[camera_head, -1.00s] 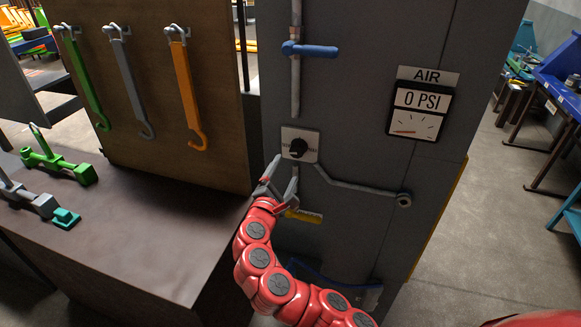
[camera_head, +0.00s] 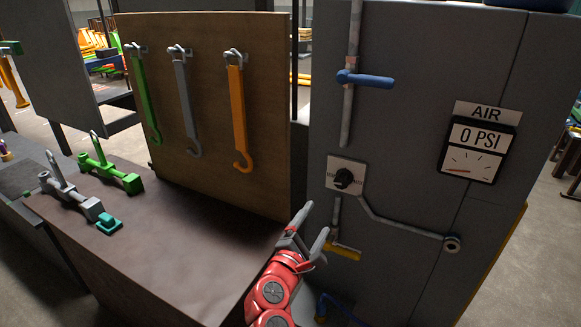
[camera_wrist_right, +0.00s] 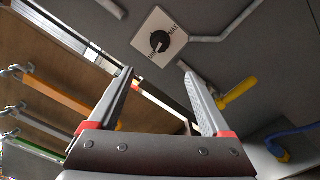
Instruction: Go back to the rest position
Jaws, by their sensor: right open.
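My right gripper (camera_head: 314,226) is open and empty in the head view, low in front of the grey cabinet (camera_head: 400,130). It is below and left of the black knob (camera_head: 344,178) on its pale plate, and apart from it. In the right wrist view the open fingers (camera_wrist_right: 160,95) have nothing between them, and the knob (camera_wrist_right: 159,41) shows beyond them, above the fingertips. The plate there reads MIN and MAX. My left gripper is not in view.
A gauge (camera_head: 474,152) under an AIR sign reads 0 PSI. A blue-handled valve (camera_head: 365,80) and a yellow handle (camera_head: 345,252) are on the cabinet. Green, grey and orange hooked tools (camera_head: 239,115) hang on the brown board. The workbench (camera_head: 190,235) holds green and grey parts.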

